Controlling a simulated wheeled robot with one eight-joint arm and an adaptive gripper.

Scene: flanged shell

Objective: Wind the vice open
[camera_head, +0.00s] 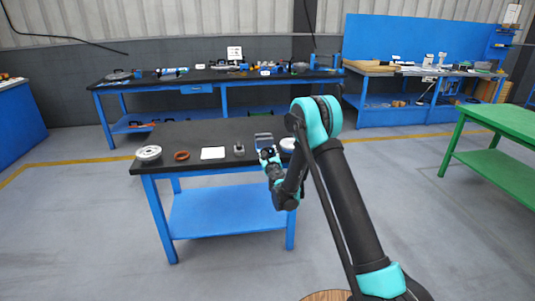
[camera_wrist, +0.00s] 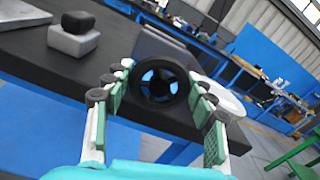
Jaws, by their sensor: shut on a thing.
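The vice is a grey block-like body (camera_head: 264,137) at the right front of the black table, and its grey top also shows in the wrist view (camera_wrist: 160,47). A round black handwheel (camera_wrist: 160,82) with blue showing through its gaps faces the wrist camera in front of the vice. My gripper (camera_head: 268,154) is at the table's front edge, at the vice. In the wrist view its fingers (camera_wrist: 160,100) stand on both sides of the handwheel and are shut on it. The jaw opening of the vice is mostly hidden behind the wheel.
The table's back is clear.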

